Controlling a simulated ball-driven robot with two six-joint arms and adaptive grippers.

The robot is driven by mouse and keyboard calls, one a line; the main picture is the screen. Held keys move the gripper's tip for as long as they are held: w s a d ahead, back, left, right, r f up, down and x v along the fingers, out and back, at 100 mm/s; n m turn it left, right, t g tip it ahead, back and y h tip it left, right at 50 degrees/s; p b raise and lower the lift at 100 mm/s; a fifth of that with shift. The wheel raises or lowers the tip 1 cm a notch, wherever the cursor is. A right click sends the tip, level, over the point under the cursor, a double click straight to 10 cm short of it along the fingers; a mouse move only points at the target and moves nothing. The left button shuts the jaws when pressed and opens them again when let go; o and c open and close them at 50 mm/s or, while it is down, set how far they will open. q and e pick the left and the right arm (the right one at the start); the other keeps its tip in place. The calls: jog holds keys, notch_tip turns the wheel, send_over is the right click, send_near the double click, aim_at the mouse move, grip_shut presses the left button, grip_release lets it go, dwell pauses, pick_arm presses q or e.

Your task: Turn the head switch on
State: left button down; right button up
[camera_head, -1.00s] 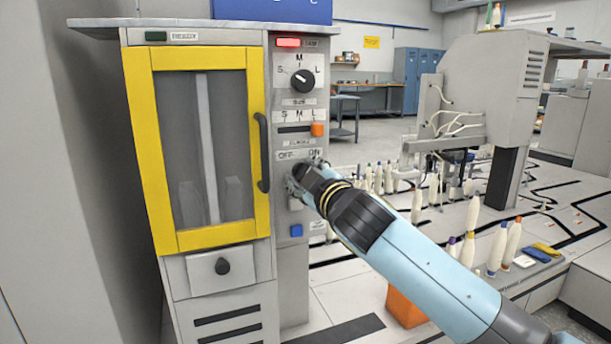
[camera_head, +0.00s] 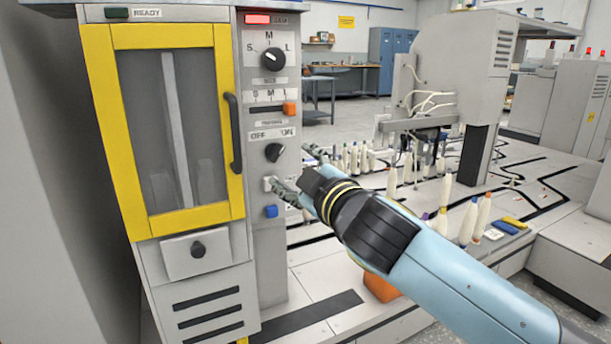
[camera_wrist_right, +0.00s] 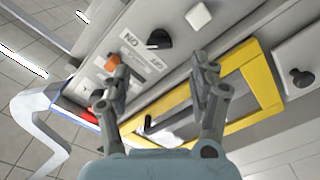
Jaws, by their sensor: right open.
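The head switch (camera_head: 274,152) is a black rotary knob on the grey panel, under the OFF and ON labels. Its pointer appears to lean up and right, towards ON. In the right wrist view the black knob (camera_wrist_right: 159,39) shows just beyond the fingertips. My right gripper (camera_head: 298,171) is open and empty, just right of the knob and slightly below it. Its lower finger overlaps the panel near a pale button (camera_head: 267,184). The wrist view also shows the open right gripper (camera_wrist_right: 161,70), apart from the knob. My left gripper is not in view.
Above are an orange slider (camera_head: 290,108), a size knob (camera_head: 273,60) and a lit red lamp (camera_head: 257,19). A blue button (camera_head: 271,211) is below. A yellow-framed door (camera_head: 103,120) with a dark handle stands left. Several bobbins (camera_head: 469,222) stand right.

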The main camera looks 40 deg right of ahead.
jog(key=v, duration=0.3)
jog(key=shift+s, duration=0.2)
dwell(0.3)
